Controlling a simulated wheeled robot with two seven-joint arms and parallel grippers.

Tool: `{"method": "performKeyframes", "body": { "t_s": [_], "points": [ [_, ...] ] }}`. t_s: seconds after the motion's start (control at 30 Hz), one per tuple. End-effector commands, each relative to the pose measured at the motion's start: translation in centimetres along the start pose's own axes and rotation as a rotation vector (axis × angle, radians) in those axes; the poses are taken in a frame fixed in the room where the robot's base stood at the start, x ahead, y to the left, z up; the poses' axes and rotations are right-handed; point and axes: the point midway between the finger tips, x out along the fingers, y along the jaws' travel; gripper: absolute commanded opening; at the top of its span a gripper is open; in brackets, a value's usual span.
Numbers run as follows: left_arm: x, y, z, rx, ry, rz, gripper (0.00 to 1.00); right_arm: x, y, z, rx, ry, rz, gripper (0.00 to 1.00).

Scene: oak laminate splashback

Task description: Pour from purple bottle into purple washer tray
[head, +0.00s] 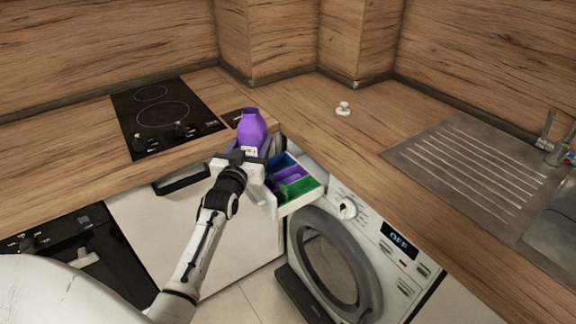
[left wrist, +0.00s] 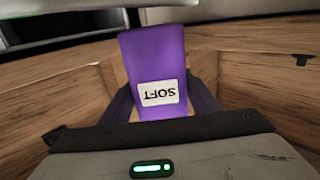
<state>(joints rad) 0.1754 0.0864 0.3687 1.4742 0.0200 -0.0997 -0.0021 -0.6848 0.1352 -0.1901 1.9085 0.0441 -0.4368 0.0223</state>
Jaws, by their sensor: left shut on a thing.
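The purple bottle (head: 251,128) is upright or nearly so in the head view, with its open top up. My left gripper (head: 250,153) is shut on its lower part. In the left wrist view the bottle (left wrist: 155,65) stands between the two fingers (left wrist: 160,108), and its white label reads SOFT upside down. The washer drawer is pulled out just right of and below my gripper. It has a blue, a purple and a green compartment; the purple tray (head: 291,174) is the middle one. The bottle is above and left of it. My right gripper is not in view.
The washing machine (head: 372,225) stands under the wooden counter (head: 330,130). A black hob (head: 160,115) lies left of the bottle. A small white object (head: 343,108) sits on the counter, and a steel sink (head: 470,165) is at the right.

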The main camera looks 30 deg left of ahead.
Motion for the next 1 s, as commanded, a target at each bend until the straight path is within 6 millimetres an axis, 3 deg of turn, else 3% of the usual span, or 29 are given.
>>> {"method": "performKeyframes", "body": {
  "t_s": [0.13, 0.57, 1.0],
  "points": [
    [0.94, -0.46, -0.43, 0.000, 0.007, -0.016, 0.14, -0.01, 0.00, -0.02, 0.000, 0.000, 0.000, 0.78],
    [0.99, -0.48, -0.62, 0.025, 0.008, -0.017, 0.14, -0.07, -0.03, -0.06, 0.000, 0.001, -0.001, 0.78],
    [0.98, -0.26, -1.03, 0.219, 0.007, -0.017, 0.14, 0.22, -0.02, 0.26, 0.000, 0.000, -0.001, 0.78]
  ]
}}
